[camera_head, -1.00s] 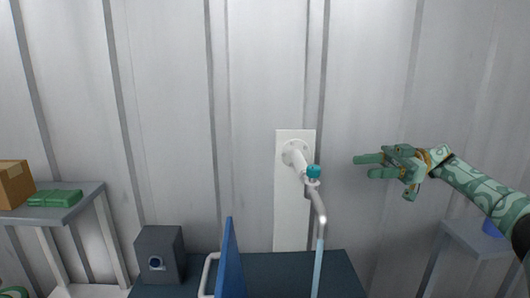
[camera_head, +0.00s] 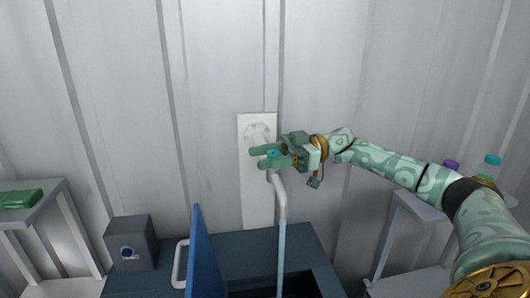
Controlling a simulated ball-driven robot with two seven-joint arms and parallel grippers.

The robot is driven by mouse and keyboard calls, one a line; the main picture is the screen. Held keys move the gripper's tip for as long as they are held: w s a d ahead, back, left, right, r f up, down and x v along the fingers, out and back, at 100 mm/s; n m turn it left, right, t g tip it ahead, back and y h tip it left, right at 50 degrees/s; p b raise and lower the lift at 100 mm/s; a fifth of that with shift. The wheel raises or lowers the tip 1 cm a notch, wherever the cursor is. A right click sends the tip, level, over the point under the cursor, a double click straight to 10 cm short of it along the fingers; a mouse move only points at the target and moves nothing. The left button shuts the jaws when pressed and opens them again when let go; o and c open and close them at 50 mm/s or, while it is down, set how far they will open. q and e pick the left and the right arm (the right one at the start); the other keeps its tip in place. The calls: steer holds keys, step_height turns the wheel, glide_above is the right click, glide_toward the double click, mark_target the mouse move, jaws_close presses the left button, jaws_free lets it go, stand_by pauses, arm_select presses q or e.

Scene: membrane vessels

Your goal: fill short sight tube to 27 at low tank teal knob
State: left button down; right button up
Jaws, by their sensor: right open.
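The teal knob (camera_head: 273,154) sits on a grey tap on a white wall plate (camera_head: 257,204). My right gripper (camera_head: 256,157) is open, its green fingers above and below the knob in the picture; contact cannot be told. The tap's pipe (camera_head: 280,196) bends down, and a pale blue stream or tube (camera_head: 281,262) runs below its mouth into the dark counter's opening. A short sight tube and its marks cannot be made out. My left gripper is out of view.
A blue upright panel (camera_head: 203,255) with a white handle (camera_head: 180,264) stands left of the opening. A dark box (camera_head: 131,243) sits on the counter (camera_head: 240,256). A left shelf holds a green pack (camera_head: 20,198); a right shelf (camera_head: 420,208) holds bottles.

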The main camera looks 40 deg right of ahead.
steer(key=shift+a, duration=0.15)
steer(key=c, duration=1)
steer(key=m+t+h+p, duration=0.3)
steer(key=p, duration=0.3)
steer(key=m+t+h+p, duration=0.3)
steer(key=t+h+p, duration=0.1)
steer(key=p, duration=0.3)
steer(key=w+d+m+t+h+p, duration=0.1)
steer(key=m+t+h+p, duration=0.2)
steer(key=p, duration=0.4)
steer(key=shift+w+d+r+m+t+h, duration=0.1)
steer(key=shift+r+m+t+h, duration=0.3)
steer(key=shift+m, duration=0.1)
steer(key=shift+d+f+m+t+h+p, duration=0.15)
steer(key=shift+m+t+h+p, duration=0.2)
steer(key=shift+m+h, duration=0.55)
steer(key=shift+w+d+f+m+h, duration=0.1)
steer(key=shift+m+h, duration=0.4)
steer(key=shift+h, duration=0.9)
